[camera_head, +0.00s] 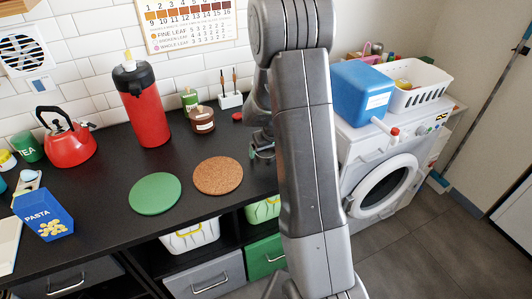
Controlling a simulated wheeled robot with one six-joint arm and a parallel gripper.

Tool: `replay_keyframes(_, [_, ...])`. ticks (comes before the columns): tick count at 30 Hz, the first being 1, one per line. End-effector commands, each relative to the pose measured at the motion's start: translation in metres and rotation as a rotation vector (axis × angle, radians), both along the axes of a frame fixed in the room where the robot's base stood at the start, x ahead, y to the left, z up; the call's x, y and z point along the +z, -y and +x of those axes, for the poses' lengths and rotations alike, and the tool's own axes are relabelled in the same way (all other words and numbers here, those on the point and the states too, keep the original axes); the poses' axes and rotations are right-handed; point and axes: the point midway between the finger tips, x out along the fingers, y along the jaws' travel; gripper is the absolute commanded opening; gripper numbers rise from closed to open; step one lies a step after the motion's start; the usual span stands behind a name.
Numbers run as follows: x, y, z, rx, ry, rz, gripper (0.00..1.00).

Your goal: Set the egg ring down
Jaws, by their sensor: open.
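My gripper (262,152) is low over the right end of the black counter (105,195), mostly hidden behind my own arm. Only a small part of it shows, at the left edge of the arm; it is open. I cannot make out an egg ring in this view. A small greenish shape shows at the gripper, but I cannot tell what it is. A round cork mat (218,176) and a round green mat (155,194) lie flat on the counter, left of my gripper.
A red flask (148,115), a red kettle (68,142), a brown jar (202,120) and a blue pasta box (44,216) stand on the counter. Right of my arm, a blue box (360,92) and a white basket (413,85) sit on a washing machine (390,150).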

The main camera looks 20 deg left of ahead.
Motion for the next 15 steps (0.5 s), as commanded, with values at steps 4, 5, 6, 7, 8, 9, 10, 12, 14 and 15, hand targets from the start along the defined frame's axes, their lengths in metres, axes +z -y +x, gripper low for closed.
replay_keyframes(4, [0.0001, 0.0001, -0.0001, 0.0, 0.0, 0.0, 0.6])
replay_keyframes(5, [0.0001, 0.0001, -0.0001, 0.0, 0.0, 0.0, 0.54])
replay_keyframes(6, [0.0001, 0.0001, -0.0001, 0.0, 0.0, 0.0, 0.46])
replay_keyframes(7, [0.0001, 0.0002, -0.0002, 0.0, 0.0, 0.0, 0.4])
replay_keyframes(8, [0.0002, 0.0002, -0.0001, 0.0, 0.0, 0.0, 0.37])
replay_keyframes(9, [0.0002, 0.0002, -0.0001, 0.0, 0.0, 0.0, 0.34])
replay_keyframes(10, [0.0002, 0.0002, -0.0001, 0.0, 0.0, 0.0, 0.34])
replay_keyframes(12, [0.0002, 0.0002, -0.0001, 0.0, 0.0, 0.0, 0.33])
replay_keyframes(14, [0.0005, 0.0001, -0.0001, 0.0, 0.0, 0.0, 0.33])
replay_keyframes(15, [0.0012, 0.0001, -0.0001, 0.0, 0.0, 0.0, 0.33])
